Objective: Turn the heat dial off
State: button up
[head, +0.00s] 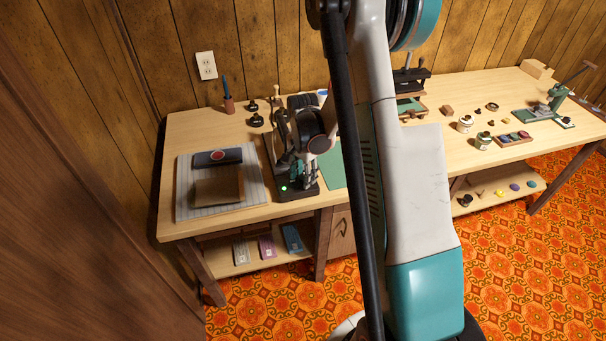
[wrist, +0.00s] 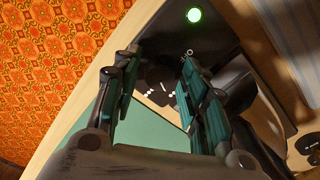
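A black machine (head: 270,152) stands on the left part of the bench, with a lit green lamp (head: 284,187) at its front corner. The lamp also shows at the top of the wrist view (wrist: 194,15). In that view a dark surface with small white marks (wrist: 152,91) lies between and beyond the fingers; I cannot tell whether it is the heat dial. My gripper (wrist: 157,54) is open, its two teal and black fingers apart with nothing seen held between them. In the head view my gripper is down at the machine's front, and my arm hides part of the machine.

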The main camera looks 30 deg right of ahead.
jog(key=c, duration=0.6)
jog(key=shift+n, duration=0.4)
jog(key=n+b, duration=0.1)
jog(key=n, duration=0.3)
jog(key=n+b, duration=0.1)
jog(key=n, duration=0.8)
jog(key=shift+d+n+b, duration=0.1)
jog(key=shift+n+b, duration=0.2)
jog(key=shift+n, duration=2.7)
